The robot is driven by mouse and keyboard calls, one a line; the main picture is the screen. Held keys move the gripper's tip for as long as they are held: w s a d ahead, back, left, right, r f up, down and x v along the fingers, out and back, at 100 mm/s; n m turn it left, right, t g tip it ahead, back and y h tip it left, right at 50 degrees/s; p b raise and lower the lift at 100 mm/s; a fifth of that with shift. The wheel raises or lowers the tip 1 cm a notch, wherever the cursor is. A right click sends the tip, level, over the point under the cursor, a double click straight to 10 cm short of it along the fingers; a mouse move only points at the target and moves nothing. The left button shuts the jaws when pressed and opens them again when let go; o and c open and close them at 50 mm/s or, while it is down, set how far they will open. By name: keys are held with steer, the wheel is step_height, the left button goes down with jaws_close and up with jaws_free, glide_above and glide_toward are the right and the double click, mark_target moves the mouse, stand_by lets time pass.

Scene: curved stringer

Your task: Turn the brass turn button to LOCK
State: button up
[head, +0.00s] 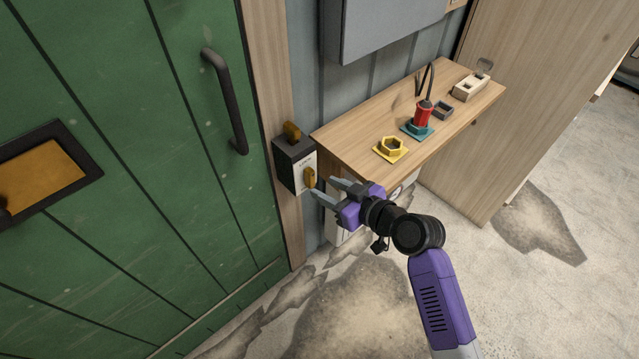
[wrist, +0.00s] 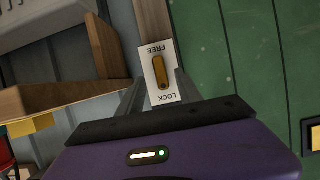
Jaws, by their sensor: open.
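The brass turn button (head: 309,178) sits on the white plate of a dark box beside the green door. In the wrist view the button (wrist: 160,72) lies lengthwise between the words FREE and LOCK, slightly tilted; both words appear upside down, LOCK nearer my gripper. I cannot tell which word it points to. My gripper (head: 322,187) is open and empty, just in front of the plate. In the wrist view its fingers (wrist: 159,92) reach toward the plate on either side of the button's lower end. Whether they touch it is unclear.
A second brass piece (head: 292,132) stands on top of the box. The green door (head: 150,150) has a dark handle (head: 228,105).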

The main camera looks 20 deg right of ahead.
steer(key=shift+v, duration=1.5)
